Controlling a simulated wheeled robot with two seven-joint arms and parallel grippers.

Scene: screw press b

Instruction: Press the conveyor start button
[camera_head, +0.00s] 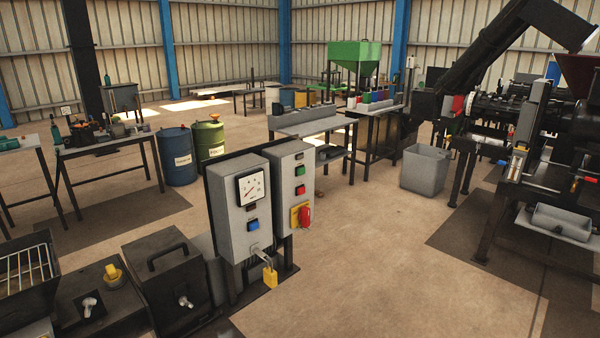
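Two grey control boxes stand side by side on posts in the middle foreground. The right box (281,168) carries a green button (300,171), a red button (300,190) below it, and a red rotary switch (305,216) on a yellow plate. A yellow padlock (270,277) hangs under the left box. Labels are too small to read, so I cannot tell which button is the conveyor start. Neither of my grippers is in view.
Dark machinery with a lidded black box (170,280) stands left of the control boxes. A grey bin (425,168) and a large machine (540,130) are at the right. A blue barrel (180,158) stands behind. The floor right of the boxes is clear.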

